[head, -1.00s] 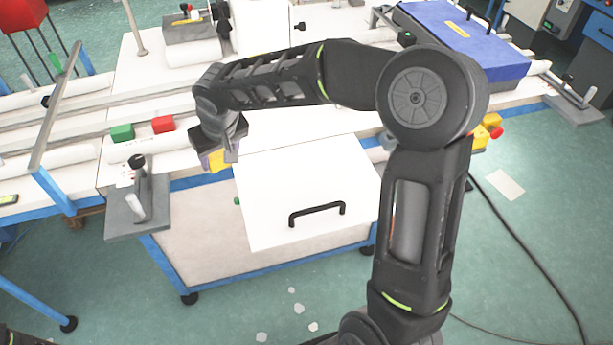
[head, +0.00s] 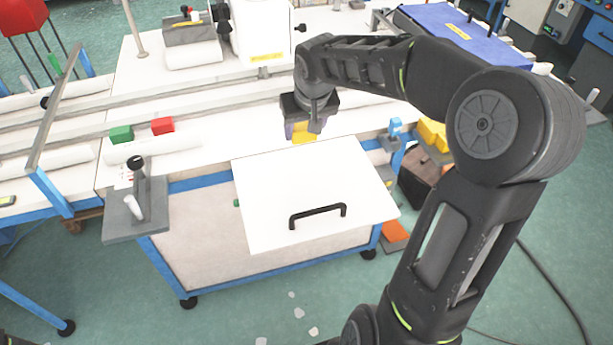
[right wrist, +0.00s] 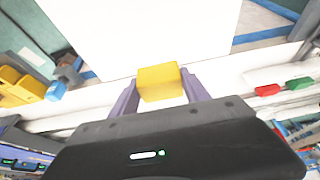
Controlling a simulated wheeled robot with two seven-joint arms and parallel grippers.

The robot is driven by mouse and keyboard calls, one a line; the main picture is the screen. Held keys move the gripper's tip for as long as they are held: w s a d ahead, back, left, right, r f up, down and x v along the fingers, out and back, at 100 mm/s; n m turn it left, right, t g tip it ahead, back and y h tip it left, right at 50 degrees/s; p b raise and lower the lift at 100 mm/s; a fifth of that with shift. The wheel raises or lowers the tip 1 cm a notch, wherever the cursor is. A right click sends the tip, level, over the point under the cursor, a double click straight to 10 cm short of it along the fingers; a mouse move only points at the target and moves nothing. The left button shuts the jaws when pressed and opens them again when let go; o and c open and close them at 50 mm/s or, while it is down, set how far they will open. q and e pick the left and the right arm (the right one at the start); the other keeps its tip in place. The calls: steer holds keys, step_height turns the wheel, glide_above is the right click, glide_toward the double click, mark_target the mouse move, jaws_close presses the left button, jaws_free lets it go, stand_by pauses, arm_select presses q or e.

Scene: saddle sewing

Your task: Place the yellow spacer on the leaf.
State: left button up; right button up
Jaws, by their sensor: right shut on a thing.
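The yellow spacer (head: 303,138) is a small block held between the fingers of my right gripper (head: 303,130). In the right wrist view the spacer (right wrist: 160,84) sits squarely between the two purple-grey fingertips (right wrist: 160,92). The leaf, which I take to be the white panel (head: 285,190) with a black handle, slopes out from the front of the workbench. My right gripper is near the leaf's far edge, and I cannot tell its height above it. The leaf also fills the top of the right wrist view (right wrist: 140,30). My left gripper is out of view.
A green block (head: 121,134) and a red block (head: 162,125) stand on the bench (head: 225,137) to the left. A grey clamp plate (head: 137,215) juts out at the front left. Yellow bins (head: 434,133) and a blue part (head: 395,127) are at right. The leaf's surface looks clear.

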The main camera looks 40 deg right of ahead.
glide_above(302, 166)
steer(key=s, duration=0.1)
steer(key=shift+s+a+f, duration=0.1)
steer(key=shift+f, duration=1.45)
steer(key=shift+s+a+f, duration=0.1)
steer(key=shift+f, duration=1.45)
steer(key=shift+f, duration=1.9)
steer(key=shift+f, duration=0.2)
steer(key=o, duration=1.4)
steer(key=shift+o, duration=0.2)
steer(key=shift+r, duration=0.1)
